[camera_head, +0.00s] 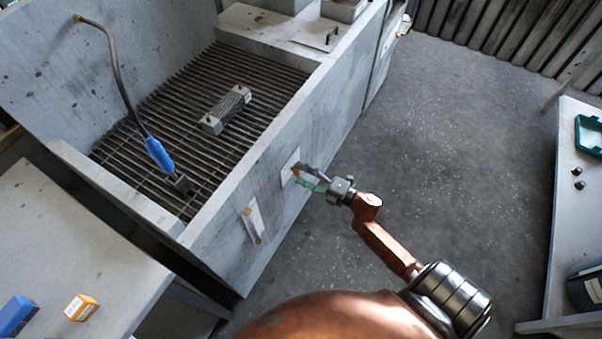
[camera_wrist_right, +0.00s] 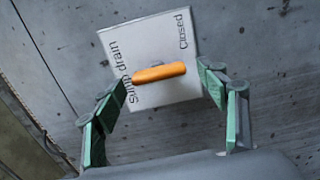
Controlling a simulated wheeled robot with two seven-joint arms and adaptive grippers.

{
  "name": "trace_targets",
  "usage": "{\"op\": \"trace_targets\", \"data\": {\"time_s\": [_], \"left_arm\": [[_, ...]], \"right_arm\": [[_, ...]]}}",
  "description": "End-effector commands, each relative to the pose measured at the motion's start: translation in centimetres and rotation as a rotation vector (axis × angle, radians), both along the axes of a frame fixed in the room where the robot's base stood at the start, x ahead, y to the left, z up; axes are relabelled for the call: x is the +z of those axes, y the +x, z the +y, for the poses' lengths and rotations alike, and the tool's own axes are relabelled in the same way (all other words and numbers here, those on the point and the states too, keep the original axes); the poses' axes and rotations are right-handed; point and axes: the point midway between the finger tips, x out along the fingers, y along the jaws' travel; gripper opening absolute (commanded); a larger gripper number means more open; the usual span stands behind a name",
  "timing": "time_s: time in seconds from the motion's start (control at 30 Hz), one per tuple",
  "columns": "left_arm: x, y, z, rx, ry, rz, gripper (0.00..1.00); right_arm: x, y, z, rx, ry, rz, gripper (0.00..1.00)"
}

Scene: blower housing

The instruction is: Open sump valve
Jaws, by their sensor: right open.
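The sump valve is an orange handle on a white plate (camera_wrist_right: 165,45) on the side wall of the grey sink-like housing (camera_head: 330,110). In the right wrist view the plate reads "Sump drain" and "Closed", and the orange handle (camera_wrist_right: 160,72) lies between the fingers, nearly level in the picture. My right gripper (camera_wrist_right: 162,88) is open, with one green finger on each side of the handle and no clear contact. In the head view my right gripper (camera_head: 310,177) is at the plate (camera_head: 289,167) and partly hides the handle. My left gripper is not in view.
A grate (camera_head: 170,127) inside the housing carries a metal block (camera_head: 226,109) and a blue-handled tool (camera_head: 158,154) on a hose. Another white plate (camera_head: 252,222) is on the same wall. A side table (camera_head: 575,200) stands right. The floor between is clear.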

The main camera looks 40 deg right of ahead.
Motion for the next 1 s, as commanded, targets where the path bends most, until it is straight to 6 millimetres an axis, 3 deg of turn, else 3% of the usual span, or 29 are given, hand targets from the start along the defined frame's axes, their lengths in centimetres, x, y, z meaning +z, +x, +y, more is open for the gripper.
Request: {"op": "trace_targets", "data": {"time_s": [0.5, 0.7, 1.0], "left_arm": [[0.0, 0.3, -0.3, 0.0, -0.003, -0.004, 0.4], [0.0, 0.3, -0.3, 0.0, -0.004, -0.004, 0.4], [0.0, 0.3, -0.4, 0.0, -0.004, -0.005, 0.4]], "right_arm": [[-0.1, -8.8, -3.7, -0.002, -0.001, 0.002, 0.67], [0.0, -10.3, -4.4, -0.001, -0.002, 0.001, 0.67], [0.0, -10.5, -4.4, -0.001, -0.001, 0.001, 0.67]]}}
